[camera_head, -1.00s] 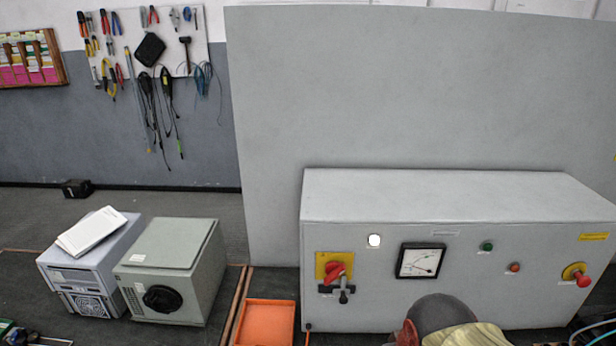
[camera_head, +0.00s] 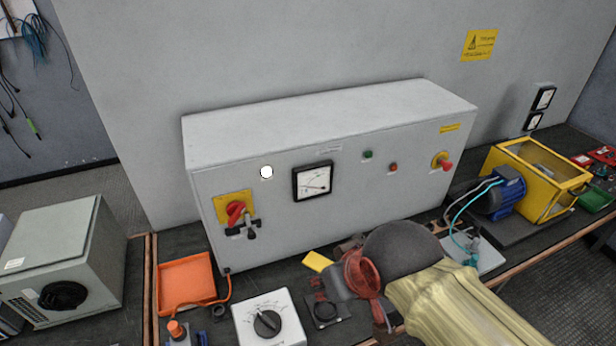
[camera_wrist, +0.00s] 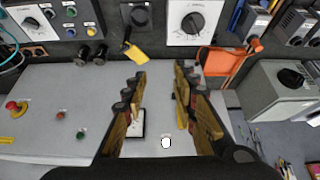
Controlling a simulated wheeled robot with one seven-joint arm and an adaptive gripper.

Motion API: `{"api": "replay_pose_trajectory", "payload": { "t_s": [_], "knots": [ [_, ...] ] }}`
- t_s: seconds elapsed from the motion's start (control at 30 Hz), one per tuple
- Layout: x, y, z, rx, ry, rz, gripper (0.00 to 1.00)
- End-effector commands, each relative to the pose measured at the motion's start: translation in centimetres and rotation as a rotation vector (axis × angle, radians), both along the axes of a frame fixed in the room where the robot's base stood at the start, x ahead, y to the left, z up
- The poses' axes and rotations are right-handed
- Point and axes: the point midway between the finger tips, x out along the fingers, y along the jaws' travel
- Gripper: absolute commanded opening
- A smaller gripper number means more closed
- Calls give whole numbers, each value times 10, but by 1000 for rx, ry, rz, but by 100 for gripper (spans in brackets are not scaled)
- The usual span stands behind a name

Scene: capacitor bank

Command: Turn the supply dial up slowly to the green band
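A white box with a black pointer knob and a printed scale, likely the supply dial (camera_head: 267,322), stands on the bench in front of the grey cabinet. It also shows at the top of the wrist view (camera_wrist: 193,20). A square panel meter (camera_head: 312,181) is on the cabinet front; its needle and any green band are too small to read. My gripper (camera_wrist: 162,78) is open and empty, fingers spread, apart from the dial. In the wrist view the meter (camera_wrist: 138,122) shows partly behind a finger. In the head view my arm hides the fingertips.
The cabinet (camera_head: 330,130) carries a red rotary switch (camera_head: 235,212), a lit white lamp (camera_head: 266,172) and a red stop button (camera_head: 442,162). An orange tray (camera_head: 186,281) lies left of the dial. A yellow tag (camera_head: 318,261) and a small black unit (camera_head: 326,310) lie to its right.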

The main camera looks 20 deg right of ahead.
Motion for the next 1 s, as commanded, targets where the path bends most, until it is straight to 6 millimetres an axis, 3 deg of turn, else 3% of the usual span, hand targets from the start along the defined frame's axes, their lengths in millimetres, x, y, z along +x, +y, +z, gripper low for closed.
{"api": "replay_pose_trajectory", "payload": {
  "t_s": [0.43,0.67,1.0],
  "knots": [
    [2,7,-7,0,24,26,28],
    [21,36,-70,-15,250,123,28],
    [77,93,-183,-84,518,323,28]
  ]
}}
